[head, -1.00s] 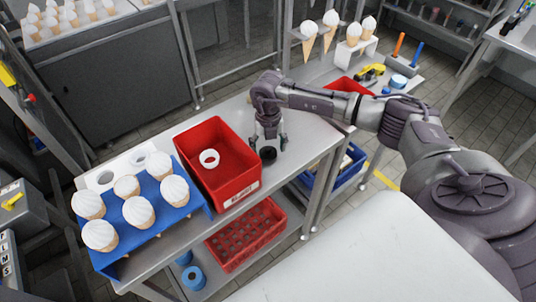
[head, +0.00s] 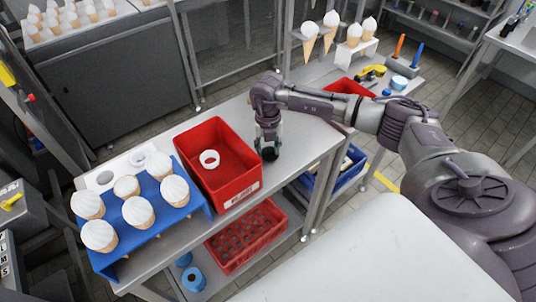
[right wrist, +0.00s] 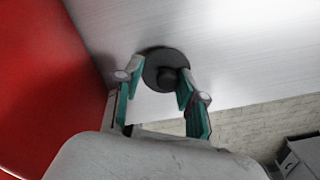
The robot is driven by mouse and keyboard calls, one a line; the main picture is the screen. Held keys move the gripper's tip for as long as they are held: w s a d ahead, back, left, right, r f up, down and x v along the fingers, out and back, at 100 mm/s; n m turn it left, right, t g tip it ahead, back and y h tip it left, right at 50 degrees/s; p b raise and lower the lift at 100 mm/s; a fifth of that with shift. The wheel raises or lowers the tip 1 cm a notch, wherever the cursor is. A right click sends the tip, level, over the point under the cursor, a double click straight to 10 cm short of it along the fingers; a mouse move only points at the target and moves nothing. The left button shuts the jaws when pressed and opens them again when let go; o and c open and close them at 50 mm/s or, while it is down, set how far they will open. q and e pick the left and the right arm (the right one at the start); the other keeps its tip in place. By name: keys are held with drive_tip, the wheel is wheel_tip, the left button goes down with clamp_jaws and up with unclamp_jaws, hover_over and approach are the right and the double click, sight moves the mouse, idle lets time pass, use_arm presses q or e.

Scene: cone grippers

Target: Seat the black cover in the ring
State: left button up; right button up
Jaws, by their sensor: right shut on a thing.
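The black cover (head: 269,155) is a dark round disc with a raised knob. It is at the grey steel bench top, just right of the red bin; I cannot tell whether it touches the bench. My right gripper (head: 268,142) points down at it. In the right wrist view the fingers are closed in around the knob of the cover (right wrist: 158,57), with the disc showing beyond the fingertips. A white ring (head: 209,158) lies inside the red bin (head: 232,191), left of the gripper. My left gripper is not in view.
Left of the bin, a blue rack (head: 157,208) holds several white-topped cones, with a white holed holder (head: 103,178) behind it. A red crate (head: 247,236) sits on the lower shelf. The bench (head: 305,135) is clear right of the gripper.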

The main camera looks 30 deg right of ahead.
sight(269, 148)
drive_tip(key=shift+s+d+f, duration=0.1)
drive_tip(key=shift+s+f, duration=0.2)
drive_tip(key=shift+r, duration=0.1)
drive_tip(key=shift+w+d+r+p, duration=0.15)
drive_tip(key=shift+r+p, duration=0.85)
drive_tip(key=shift+r, duration=0.25)
drive_tip(key=shift+c, duration=0.5)
drive_tip(key=shift+r+p, duration=1.8)
drive_tip(key=shift+r, duration=1.05)
drive_tip(key=shift+f, duration=0.1)
